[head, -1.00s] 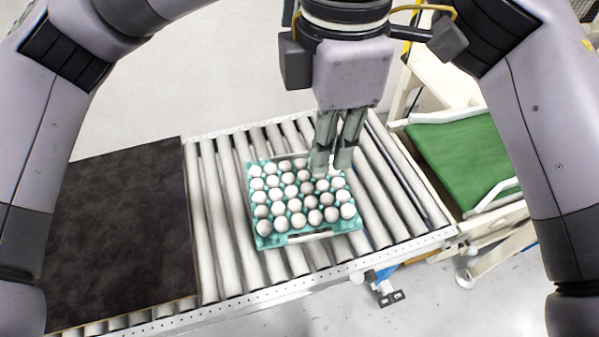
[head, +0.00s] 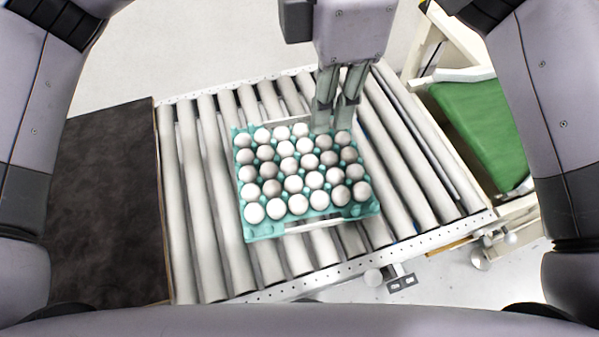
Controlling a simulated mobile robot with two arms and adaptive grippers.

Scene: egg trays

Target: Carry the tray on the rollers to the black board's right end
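The tray (head: 262,231) is a teal egg tray filled with white and greyish eggs. It lies flat on the rollers (head: 206,190), right of the black board (head: 110,205). The board's right end borders the bare rollers, and a strip of rollers separates it from the tray. The fingertips' contact with the tray is hard to see.
A green panel (head: 478,128) in a pale frame stands to the right of the conveyor. A perforated metal rail (head: 350,268) runs along the conveyor's near edge. Bare rollers lie on both sides of the tray. Pale floor shows beyond the conveyor.

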